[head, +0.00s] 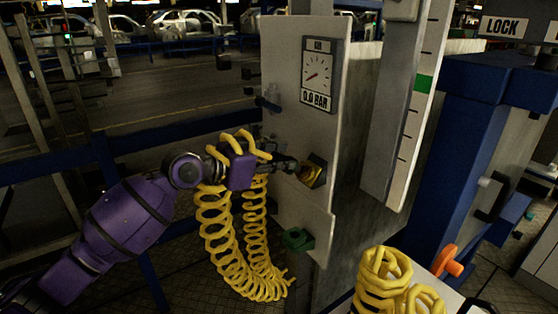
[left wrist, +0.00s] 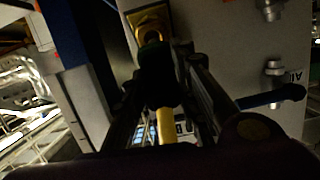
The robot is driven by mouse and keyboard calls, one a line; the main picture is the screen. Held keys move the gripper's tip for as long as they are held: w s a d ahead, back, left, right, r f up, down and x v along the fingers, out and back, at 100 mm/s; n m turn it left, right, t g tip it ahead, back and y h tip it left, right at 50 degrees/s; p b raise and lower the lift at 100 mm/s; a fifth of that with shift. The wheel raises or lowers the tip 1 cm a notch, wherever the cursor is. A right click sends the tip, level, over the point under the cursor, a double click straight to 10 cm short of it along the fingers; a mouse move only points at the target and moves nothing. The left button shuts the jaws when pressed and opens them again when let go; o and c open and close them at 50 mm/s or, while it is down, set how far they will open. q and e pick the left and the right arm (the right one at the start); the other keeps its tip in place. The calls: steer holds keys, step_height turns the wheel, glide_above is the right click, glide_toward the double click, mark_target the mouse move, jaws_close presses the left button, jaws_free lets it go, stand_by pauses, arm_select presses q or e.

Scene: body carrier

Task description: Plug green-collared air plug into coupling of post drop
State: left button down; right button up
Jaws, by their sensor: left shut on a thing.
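My left gripper (head: 285,163) reaches from the left to the face of the grey post (head: 290,110). It is shut on a dark plug (left wrist: 157,58) with a yellow hose end (left wrist: 165,126) behind it, seen between the fingers in the left wrist view. My right gripper is not in view.
A yellow coiled hose (head: 213,235) hangs below my left wrist. The gauge (head: 318,75) reads 0.0 BAR. A green fitting (head: 297,239) sits lower on the post. A second yellow coil (head: 382,280) and an orange knob (head: 447,261) are at lower right, beside a blue frame (head: 460,150).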

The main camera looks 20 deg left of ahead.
arm_select(q)
steer(key=shift+r, duration=0.1)
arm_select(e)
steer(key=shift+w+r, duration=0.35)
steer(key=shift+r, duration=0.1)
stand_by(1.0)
arm_select(q)
steer(key=shift+w+d+f+b, duration=0.3)
steer(key=shift+w+d+f, duration=0.75)
steer(key=shift+w+f, duration=0.2)
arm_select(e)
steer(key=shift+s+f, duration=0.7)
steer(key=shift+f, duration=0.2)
arm_select(q)
steer(key=c, duration=1.3)
jaws_free()
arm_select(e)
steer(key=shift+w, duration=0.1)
arm_select(q)
steer(key=shift+s+a, duration=0.3)
steer(key=v, duration=1.1)
steer(key=shift+s+r, duration=0.15)
